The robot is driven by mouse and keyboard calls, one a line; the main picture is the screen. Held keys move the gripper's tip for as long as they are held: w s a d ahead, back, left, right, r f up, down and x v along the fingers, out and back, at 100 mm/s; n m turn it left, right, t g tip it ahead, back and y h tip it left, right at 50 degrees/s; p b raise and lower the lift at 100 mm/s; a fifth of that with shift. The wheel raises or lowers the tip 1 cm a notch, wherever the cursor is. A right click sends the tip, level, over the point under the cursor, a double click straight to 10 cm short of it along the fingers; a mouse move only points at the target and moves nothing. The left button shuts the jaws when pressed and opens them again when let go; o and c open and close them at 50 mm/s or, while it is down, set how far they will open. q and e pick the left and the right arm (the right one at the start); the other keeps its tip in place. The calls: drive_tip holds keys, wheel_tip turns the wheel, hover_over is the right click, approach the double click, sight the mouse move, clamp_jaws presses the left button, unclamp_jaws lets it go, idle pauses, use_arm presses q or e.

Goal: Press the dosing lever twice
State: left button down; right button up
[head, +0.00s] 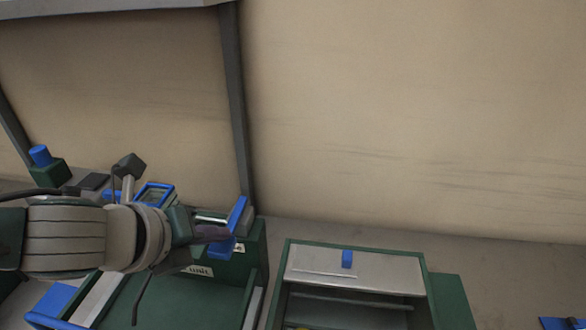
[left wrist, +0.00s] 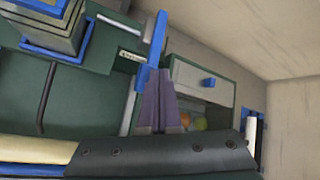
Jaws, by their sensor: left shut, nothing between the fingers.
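A blue bar (head: 237,215), which looks like the dosing lever, stands at the right end of the green unit with a white label. It also shows as an upright blue bar in the left wrist view (left wrist: 154,52). My left gripper (head: 225,233) is shut and empty, with its dark purple fingers right at the blue bar. In the left wrist view the fingertips (left wrist: 160,76) are beside its lower part; I cannot tell whether they touch. The gripper hides part of the bar in the head view. My right gripper is not in view.
A green cabinet (head: 427,287) with a pale top panel and blue knob (head: 347,259) stands to the right. Orange and green fruit (left wrist: 199,123) lies inside its opening. A dark post (head: 238,110) rises behind the unit. A green block with a blue top (head: 40,156) stands far left.

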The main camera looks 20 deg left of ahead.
use_arm(q)
drive_tip(key=shift+f+b, duration=1.1)
drive_tip(key=shift+f, duration=0.3)
idle(0.8)
drive_tip(key=shift+r, duration=0.1)
idle(0.5)
drive_tip(key=shift+r+p, duration=1.8)
drive_tip(key=shift+p, duration=0.3)
wheel_tip(320, 180, up, 5)
drive_tip(key=p, duration=0.5)
